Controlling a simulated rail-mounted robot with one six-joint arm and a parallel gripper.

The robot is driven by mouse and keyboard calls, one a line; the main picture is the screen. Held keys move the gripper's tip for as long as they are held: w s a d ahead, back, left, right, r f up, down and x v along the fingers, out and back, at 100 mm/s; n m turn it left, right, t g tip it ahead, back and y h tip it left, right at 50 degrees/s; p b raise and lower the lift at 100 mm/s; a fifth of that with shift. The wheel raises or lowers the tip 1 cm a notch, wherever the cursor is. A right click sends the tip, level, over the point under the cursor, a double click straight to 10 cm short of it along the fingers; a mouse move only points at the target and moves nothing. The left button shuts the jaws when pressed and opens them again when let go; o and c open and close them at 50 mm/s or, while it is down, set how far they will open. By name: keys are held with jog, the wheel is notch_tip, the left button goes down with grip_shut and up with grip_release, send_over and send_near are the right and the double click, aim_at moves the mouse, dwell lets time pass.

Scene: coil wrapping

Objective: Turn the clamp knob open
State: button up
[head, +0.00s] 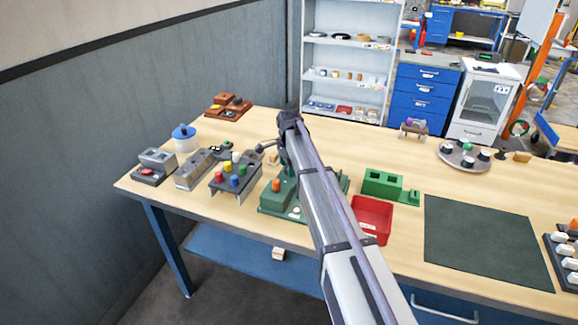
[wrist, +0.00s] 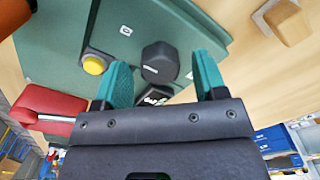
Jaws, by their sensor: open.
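The clamp knob looks to be the black faceted knob (wrist: 160,62) on the green fixture plate (wrist: 125,30) in the wrist view. My gripper (wrist: 162,68) is open, with one teal finger on each side of the knob. Gaps show between the knob and both fingers; I cannot tell how far the fingertips reach down. A dark part with white marking, partly hidden, sits just below the knob. A yellow button (wrist: 94,65) is left of it. In the head view the green fixture (head: 272,205) stands on the bench, and my arm hides its middle and the knob.
A grey stand with coloured knobs (head: 235,181) is at left. A wooden block (wrist: 289,21) lies beside the plate. The dark mat (head: 485,240) is bare.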

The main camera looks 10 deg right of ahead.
notch_tip(320, 180, up, 10)
jog(key=p, duration=0.9)
jog(key=shift+r, duration=0.1)
jog(key=s+f+n+b, duration=0.1)
jog(key=s+n, duration=1.4)
jog(key=s, duration=2)
jog(key=shift+s+f+n+b, duration=0.3)
jog(key=shift+s+f+b, duration=0.1)
jog(key=shift+f, duration=0.1)
